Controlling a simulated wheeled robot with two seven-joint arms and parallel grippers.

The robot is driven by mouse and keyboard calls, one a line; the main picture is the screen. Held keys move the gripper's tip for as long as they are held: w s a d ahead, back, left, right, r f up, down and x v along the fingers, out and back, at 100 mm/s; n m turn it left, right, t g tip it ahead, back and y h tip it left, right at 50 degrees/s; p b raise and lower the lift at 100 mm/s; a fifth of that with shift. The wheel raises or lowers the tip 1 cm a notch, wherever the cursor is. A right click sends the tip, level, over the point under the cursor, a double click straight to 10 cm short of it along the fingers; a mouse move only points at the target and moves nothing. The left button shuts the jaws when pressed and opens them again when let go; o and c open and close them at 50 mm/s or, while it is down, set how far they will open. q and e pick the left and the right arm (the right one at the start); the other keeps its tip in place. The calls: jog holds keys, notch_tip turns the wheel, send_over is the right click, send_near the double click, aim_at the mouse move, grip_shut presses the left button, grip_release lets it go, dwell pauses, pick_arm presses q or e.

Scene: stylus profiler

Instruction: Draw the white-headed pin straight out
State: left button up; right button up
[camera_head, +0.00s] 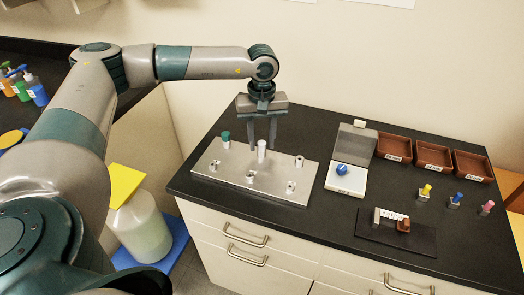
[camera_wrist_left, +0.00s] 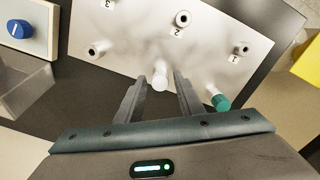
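The white-headed pin (camera_head: 262,150) stands upright in the metal plate (camera_head: 229,167) on the dark counter. It also shows in the left wrist view (camera_wrist_left: 160,77), close to the middle. My left gripper (camera_head: 263,143) points down over the plate, open. In the left wrist view its fingertips (camera_wrist_left: 160,76) appear on either side of the white head, with a gap on each side. I cannot tell exactly how far down the head the tips reach. My right gripper is not in view.
A green-headed pin (camera_head: 225,139) stands left of the white one, close to a finger in the wrist view. Several metal sockets (camera_head: 299,161) rise from the plate. A box with a blue knob (camera_head: 342,169) stands to the right, before brown trays (camera_head: 432,156).

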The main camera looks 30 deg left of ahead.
aim_at(262, 143)
pick_arm(q)
jog(key=shift+f, duration=0.15)
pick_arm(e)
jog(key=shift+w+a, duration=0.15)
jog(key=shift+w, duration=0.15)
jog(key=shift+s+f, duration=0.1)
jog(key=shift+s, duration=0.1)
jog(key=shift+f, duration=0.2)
pick_arm(q)
grip_shut()
jog(key=shift+o, duration=0.6)
grip_release()
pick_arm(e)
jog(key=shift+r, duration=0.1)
